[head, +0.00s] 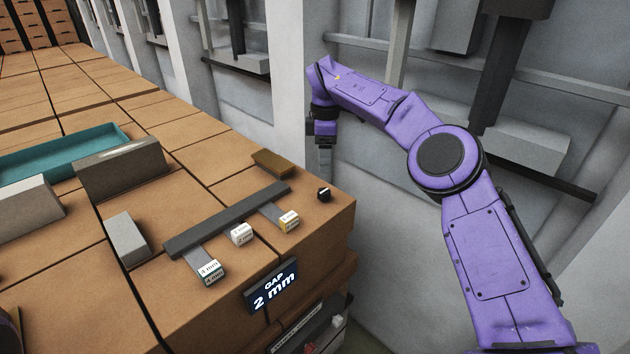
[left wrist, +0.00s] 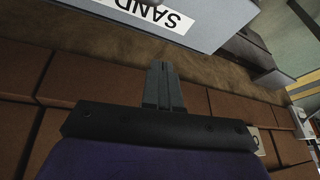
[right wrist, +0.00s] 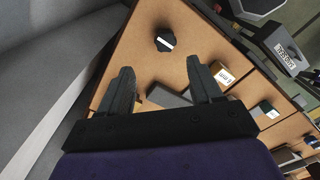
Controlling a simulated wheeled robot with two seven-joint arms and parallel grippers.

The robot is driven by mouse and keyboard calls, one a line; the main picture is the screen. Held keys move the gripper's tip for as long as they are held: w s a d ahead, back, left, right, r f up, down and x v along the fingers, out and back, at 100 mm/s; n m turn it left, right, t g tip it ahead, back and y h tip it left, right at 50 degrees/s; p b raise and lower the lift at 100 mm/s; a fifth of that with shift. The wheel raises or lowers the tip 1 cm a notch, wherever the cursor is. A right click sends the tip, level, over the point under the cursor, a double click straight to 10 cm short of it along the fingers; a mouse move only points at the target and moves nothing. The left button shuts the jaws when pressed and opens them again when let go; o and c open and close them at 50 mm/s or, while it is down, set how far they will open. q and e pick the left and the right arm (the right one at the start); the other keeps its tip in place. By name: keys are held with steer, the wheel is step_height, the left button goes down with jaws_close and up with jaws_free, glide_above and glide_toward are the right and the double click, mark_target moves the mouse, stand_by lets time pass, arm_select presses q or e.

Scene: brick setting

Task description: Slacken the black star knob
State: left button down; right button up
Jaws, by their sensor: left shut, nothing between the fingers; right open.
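The black star knob (head: 324,194) sits on the brown brick top near its right corner, beside a grey bar with labelled tags. In the right wrist view the knob (right wrist: 165,42) shows a white mark on its top, beyond the fingertips and between their lines. My right gripper (right wrist: 163,80) is open and empty. In the head view it (head: 325,160) points down just behind and above the knob, apart from it. My left gripper (left wrist: 163,75) is shut and empty over brown bricks; the head view does not show it.
A dark grey bar (head: 225,220) lies left of the knob, with white and yellow tags in front. A "GAP 2 mm" sign (head: 271,286) hangs on the front face. A teal tray (head: 60,155) and grey blocks stand left. A box labelled "SAND" (left wrist: 205,20) is near my left gripper.

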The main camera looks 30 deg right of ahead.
steer(key=p, duration=0.2)
glide_above(323, 191)
steer(key=f, duration=0.4)
steer(key=shift+s+d+f, duration=0.1)
steer(key=shift+s+f, duration=0.2)
steer(key=shift+f, duration=0.05)
steer(key=f, duration=0.2)
steer(key=w+f+p, duration=0.1)
steer(key=f, duration=0.1)
steer(key=shift+f, duration=0.4)
steer(key=shift+s, duration=0.2)
steer(key=shift+s+r, duration=0.1)
steer(key=shift+c, duration=0.8)
arm_select(q)
steer(key=v, duration=0.3)
steer(key=shift+a+r, duration=0.1)
steer(key=shift+a, duration=0.25)
arm_select(e)
steer(key=c, duration=0.9)
